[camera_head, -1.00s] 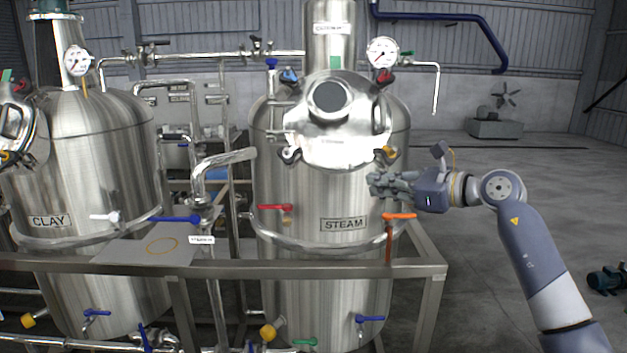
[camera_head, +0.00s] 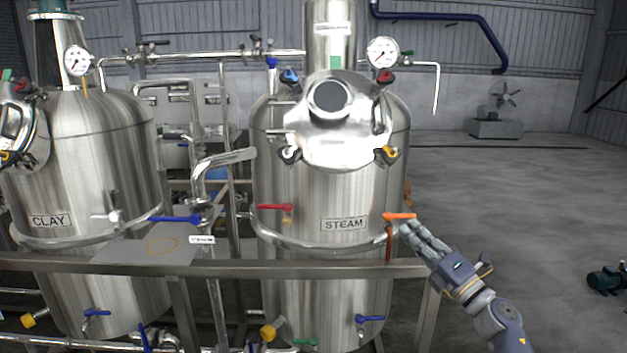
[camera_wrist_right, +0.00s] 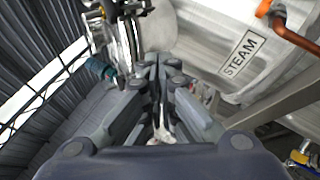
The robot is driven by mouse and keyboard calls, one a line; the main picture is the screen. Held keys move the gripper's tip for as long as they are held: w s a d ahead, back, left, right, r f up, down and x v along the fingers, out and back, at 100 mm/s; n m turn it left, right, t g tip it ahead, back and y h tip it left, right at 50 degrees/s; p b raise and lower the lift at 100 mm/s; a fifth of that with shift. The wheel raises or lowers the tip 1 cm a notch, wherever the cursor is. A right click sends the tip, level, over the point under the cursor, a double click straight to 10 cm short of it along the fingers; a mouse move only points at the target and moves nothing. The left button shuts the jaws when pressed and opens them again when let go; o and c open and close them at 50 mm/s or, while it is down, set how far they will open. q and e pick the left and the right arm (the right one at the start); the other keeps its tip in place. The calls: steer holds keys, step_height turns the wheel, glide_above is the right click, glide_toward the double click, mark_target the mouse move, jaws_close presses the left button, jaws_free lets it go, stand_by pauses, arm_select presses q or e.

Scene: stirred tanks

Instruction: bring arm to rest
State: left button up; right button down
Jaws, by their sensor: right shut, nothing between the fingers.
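My right gripper (camera_head: 412,232) is in front of the metal frame at the lower right of the STEAM tank (camera_head: 310,195), just below the orange-handled valve (camera_head: 400,216). In the picture its fingertips overlap the edge of that valve; I cannot tell whether they touch. In the right wrist view the gripper (camera_wrist_right: 160,62) is shut with nothing between its fingers. The STEAM tank (camera_wrist_right: 225,45) shows tilted at the upper right there. My left gripper is not in view.
The CLAY tank (camera_head: 85,160) stands at the left. A metal rail (camera_head: 240,270) runs across the front, with a plate (camera_head: 125,252) at the left. A red-handled valve (camera_head: 274,207) is on the STEAM tank. The floor (camera_head: 510,220) at the right is mostly open.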

steer(key=w+d+f+m+t+h, duration=0.15)
steer(key=d+m+h, duration=0.45)
steer(key=m, duration=0.7)
steer(key=w+d+f+m+g+h, duration=0.1)
steer(key=w+d+f+m+h, duration=0.2)
steer(key=d+m+h, duration=0.65)
steer(key=s+a+f+m+g+y, duration=0.15)
steer(key=s+f, duration=0.25)
steer(key=f, duration=0.9)
steer(key=s+a+f+m+g+y, duration=0.1)
steer(key=s+a+f+g, duration=0.2)
steer(key=f, duration=1)
steer(key=s+a+f+m+g+y, duration=0.15)
steer(key=s+f, duration=0.45)
steer(key=f, duration=0.7)
steer(key=s+a+f+g, duration=0.3)
steer(key=s+f+g, duration=0.3)
steer(key=s+f, duration=1.65)
steer(key=s+a+f+g, duration=0.1)
steer(key=s+f+g, duration=0.1)
steer(key=s, duration=0.9)
steer(key=s+a+f+g, duration=0.2)
steer(key=s+f, duration=0.3)
steer(key=s, duration=0.6)
steer(key=s+a+f+g+b, duration=0.1)
steer(key=s+a+f+g, duration=0.1)
steer(key=s, duration=1)
steer(key=shift+a+f, duration=0.15)
steer(key=shift+f, duration=0.65)
